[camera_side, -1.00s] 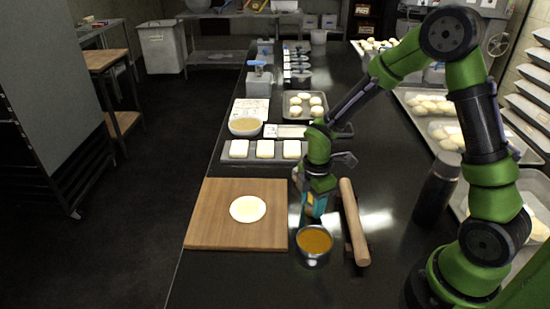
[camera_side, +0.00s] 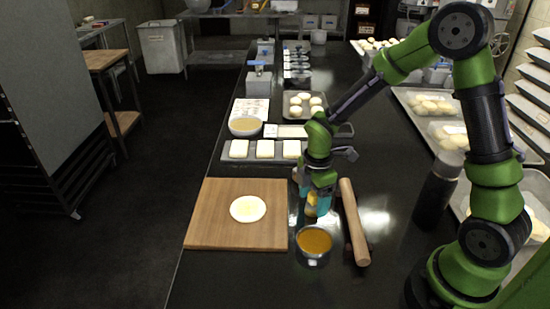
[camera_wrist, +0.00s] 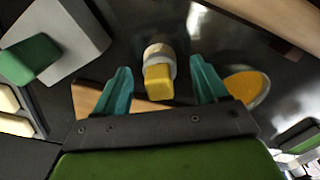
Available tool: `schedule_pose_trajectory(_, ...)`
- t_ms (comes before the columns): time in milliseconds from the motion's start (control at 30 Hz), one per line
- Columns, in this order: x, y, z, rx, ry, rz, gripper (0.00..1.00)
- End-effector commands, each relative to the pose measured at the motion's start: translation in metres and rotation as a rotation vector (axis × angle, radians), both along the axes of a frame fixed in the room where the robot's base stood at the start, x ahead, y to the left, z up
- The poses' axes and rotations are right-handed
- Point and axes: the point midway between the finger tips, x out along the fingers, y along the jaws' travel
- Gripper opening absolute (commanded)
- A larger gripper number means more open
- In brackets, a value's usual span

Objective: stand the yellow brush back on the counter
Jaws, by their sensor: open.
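The yellow brush (camera_wrist: 158,82) is between the two teal fingers of my gripper (camera_wrist: 161,66) in the wrist view, with dark gaps on both sides. Its yellow block end faces the camera, and a pale round part lies beyond it. In the side view, the brush (camera_side: 312,200) shows as a small yellow patch between the fingers, low over the dark counter (camera_side: 235,170). My gripper (camera_side: 318,205) is open around it. The brush looks about upright, but its lower end is partly hidden, so I cannot tell exactly how it meets the counter.
A bowl of orange liquid (camera_side: 314,239) stands just in front of my gripper. A rolling pin (camera_side: 354,222) lies close on the right. A wooden board (camera_side: 215,225) with a flat dough round (camera_side: 247,208) is on the left. A tray of white blocks (camera_side: 236,149) lies behind.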

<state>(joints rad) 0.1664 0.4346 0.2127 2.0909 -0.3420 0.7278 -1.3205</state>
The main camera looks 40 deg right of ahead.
Motion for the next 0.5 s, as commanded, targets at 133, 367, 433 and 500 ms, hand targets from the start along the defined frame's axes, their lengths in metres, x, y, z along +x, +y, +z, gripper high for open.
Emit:
schedule_pose_trajectory(133, 0.002, -0.001, 0.035, -0.002, -0.009, -0.001, 0.72)
schedule_pose_trajectory(367, 0.001, 0.0, 0.092, -0.001, -0.008, -0.001, 0.72)
schedule_pose_trajectory(433, 0.001, 0.0, 0.107, -0.001, -0.007, -0.001, 0.72)
schedule_pose_trajectory(500, 0.0, 0.0, 0.121, -0.001, -0.006, 0.0, 0.72)
